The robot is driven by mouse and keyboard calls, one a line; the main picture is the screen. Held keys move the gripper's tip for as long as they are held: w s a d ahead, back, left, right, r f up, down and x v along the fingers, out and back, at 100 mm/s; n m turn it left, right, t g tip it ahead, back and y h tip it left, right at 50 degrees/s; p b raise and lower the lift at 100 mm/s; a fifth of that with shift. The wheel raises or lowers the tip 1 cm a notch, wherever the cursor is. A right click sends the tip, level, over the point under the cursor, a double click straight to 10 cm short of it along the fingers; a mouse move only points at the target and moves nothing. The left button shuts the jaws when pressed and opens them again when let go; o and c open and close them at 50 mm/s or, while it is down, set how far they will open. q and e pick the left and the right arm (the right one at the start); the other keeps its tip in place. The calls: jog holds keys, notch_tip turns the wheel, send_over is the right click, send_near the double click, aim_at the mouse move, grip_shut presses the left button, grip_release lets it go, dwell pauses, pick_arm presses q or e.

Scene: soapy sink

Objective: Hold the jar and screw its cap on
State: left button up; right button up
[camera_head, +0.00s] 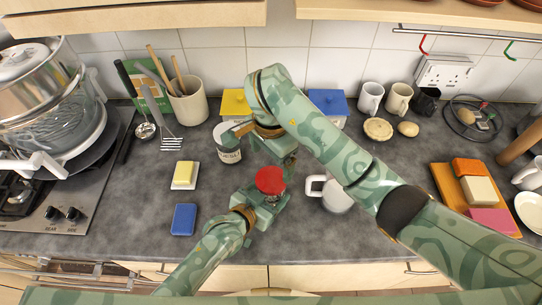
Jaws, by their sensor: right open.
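A white jar (229,156) with dark lettering stands on the grey counter left of centre. My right gripper (243,131) is open at the jar's upper right side, and its arm hides part of the jar's top. I cannot tell if it touches the jar. A round red cap (270,179) shows in front and to the right of the jar, apart from it. My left gripper (266,192) comes up from the lower left and is at the cap, with the cap at its fingertips. It appears shut on the cap; the underside of the cap is hidden.
A white mug (337,197) stands close right of the cap, by my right arm. A butter dish (184,175) and a blue sponge (184,219) lie at left. Yellow (235,104) and blue (328,103) boxes stand behind. The front counter is mostly clear.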

aim_at(271, 179)
jog(key=shift+r+n, duration=0.2)
jog(key=shift+n, duration=0.2)
jog(key=shift+f, duration=4.05)
jog(key=c, duration=1)
jog(key=shift+c, duration=0.2)
